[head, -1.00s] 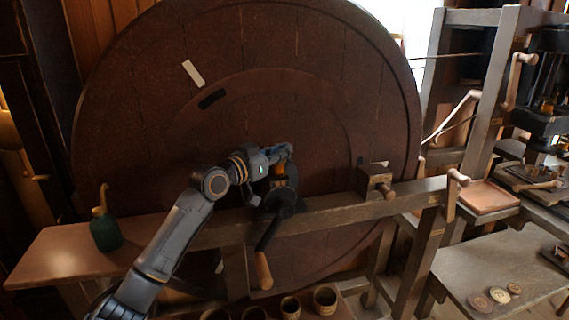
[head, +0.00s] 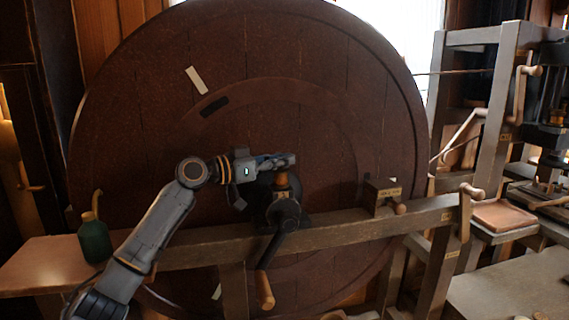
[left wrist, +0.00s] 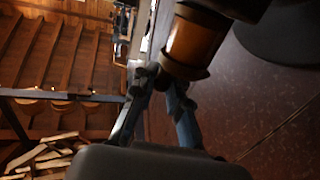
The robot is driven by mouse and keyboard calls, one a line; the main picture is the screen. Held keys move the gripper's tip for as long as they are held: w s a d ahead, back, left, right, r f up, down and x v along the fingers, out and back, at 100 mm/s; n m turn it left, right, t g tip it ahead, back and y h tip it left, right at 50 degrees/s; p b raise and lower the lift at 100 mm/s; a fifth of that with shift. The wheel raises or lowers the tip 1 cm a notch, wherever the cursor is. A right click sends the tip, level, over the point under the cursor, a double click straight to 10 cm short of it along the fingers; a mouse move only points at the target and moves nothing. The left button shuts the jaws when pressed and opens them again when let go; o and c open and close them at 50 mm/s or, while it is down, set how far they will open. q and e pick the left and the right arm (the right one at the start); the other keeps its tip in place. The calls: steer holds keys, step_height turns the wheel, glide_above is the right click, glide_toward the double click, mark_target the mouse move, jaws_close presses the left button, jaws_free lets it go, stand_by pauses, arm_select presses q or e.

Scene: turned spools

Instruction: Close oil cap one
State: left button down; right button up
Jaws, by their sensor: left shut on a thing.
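The oil cup (head: 281,187) is a small orange-brown cylinder on top of the dark bearing at the great wheel's hub. It also shows large in the left wrist view (left wrist: 193,42), with a dark rim-like cap (left wrist: 184,69) at its end by my fingers. My left gripper (head: 290,160) reaches in from the left, nearly level, just above the cup. In the left wrist view its fingers (left wrist: 164,84) close at the edge of the cap. The fingers partly hide the exact contact and the cap's seating. My right gripper is out of view.
A large dark wooden wheel (head: 130,140) stands behind the arm. A beam (head: 340,230) carries a crank handle (head: 265,290) below the cup and a small wooden block (head: 382,195) to the right. A green oil bottle (head: 94,240) stands on the left shelf (head: 40,265).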

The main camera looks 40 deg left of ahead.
arm_select(q)
steer(key=shift+f, duration=0.25)
steer(key=c, duration=1.3)
jaws_free()
steer(key=shift+s+a, duration=0.1)
steer(key=shift+s, duration=0.05)
steer(key=shift+c, duration=0.2)
steer(key=shift+s+r, duration=0.1)
steer(key=shift+r, duration=0.05)
steer(key=v, duration=1.2)
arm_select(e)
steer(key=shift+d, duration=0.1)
arm_select(q)
steer(key=shift+a, duration=0.1)
